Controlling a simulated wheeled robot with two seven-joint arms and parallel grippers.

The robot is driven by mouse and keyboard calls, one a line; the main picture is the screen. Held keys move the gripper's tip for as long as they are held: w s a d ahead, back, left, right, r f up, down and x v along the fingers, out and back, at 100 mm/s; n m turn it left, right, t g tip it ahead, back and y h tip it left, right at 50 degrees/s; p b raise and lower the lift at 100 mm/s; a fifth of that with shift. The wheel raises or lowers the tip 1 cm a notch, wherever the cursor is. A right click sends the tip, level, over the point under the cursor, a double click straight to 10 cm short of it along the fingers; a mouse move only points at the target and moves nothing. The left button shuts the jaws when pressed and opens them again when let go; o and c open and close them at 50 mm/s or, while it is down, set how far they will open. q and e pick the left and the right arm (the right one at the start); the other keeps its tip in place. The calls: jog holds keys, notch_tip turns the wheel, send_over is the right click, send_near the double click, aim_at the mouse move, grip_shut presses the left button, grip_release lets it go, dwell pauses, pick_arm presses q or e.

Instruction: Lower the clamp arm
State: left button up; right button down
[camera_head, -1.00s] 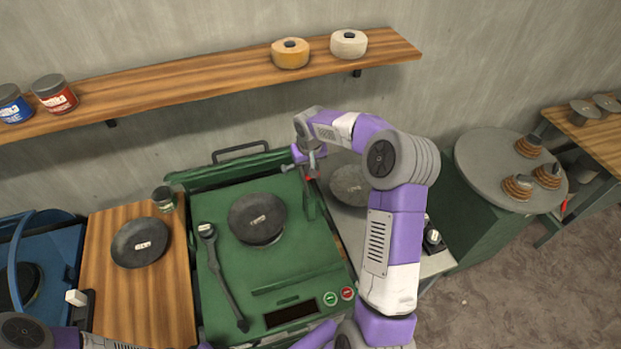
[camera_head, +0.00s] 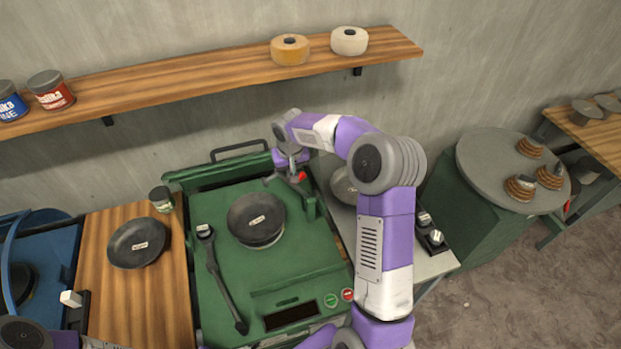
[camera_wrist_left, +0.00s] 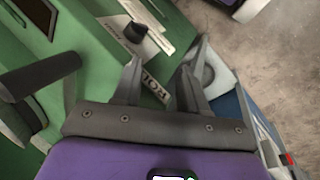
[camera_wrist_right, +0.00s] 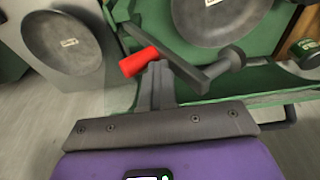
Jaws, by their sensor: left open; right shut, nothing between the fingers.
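The clamp arm (camera_head: 283,181) is a dark grey bar with a red grip (camera_head: 301,176), at the back right of the green machine (camera_head: 280,268). In the right wrist view the clamp arm (camera_wrist_right: 192,66) slopes beside the labelled dark bowl (camera_wrist_right: 214,22), with a round knob at its end and its red grip (camera_wrist_right: 138,62) to the left. Whether it touches the bowl is unclear. My right gripper (camera_wrist_right: 160,72) is shut and empty, its fingertips right at the arm near the red grip. My left gripper (camera_wrist_left: 160,80) is open and empty, low by the machine's front.
The dark bowl (camera_head: 257,218) sits on the machine, with a long dark lever (camera_head: 224,280) to its left. Another bowl (camera_head: 136,243) is on the wooden board. A grey side table (camera_head: 435,262) holds a further bowl (camera_head: 343,185). A shelf (camera_head: 200,80) runs along the wall behind.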

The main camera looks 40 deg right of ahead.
aim_at(280, 174)
jog(key=shift+w+a+f+b, duration=0.15)
jog(key=shift+a+f+b, duration=0.1)
jog(key=shift+a, duration=0.25)
jog(key=shift+w+a+f+b, duration=0.15)
jog(key=shift+a+f+b, duration=0.1)
jog(key=shift+a, duration=0.25)
jog(key=shift+w+a+f+b, duration=0.15)
jog(key=shift+a+f+b, duration=0.1)
jog(key=shift+a, duration=0.25)
jog(key=a+f+b, duration=0.1)
jog(key=a, duration=0.1)
jog(key=w+a+f+b, duration=0.1)
jog(key=f+b, duration=0.1)
jog(key=shift+w+a+f, duration=0.1)
jog(key=shift+a+f, duration=0.05)
jog(key=shift+a, duration=0.2)
notch_tip(280, 174, up, 12)
jog(key=p, duration=0.8)
dwell(0.3)
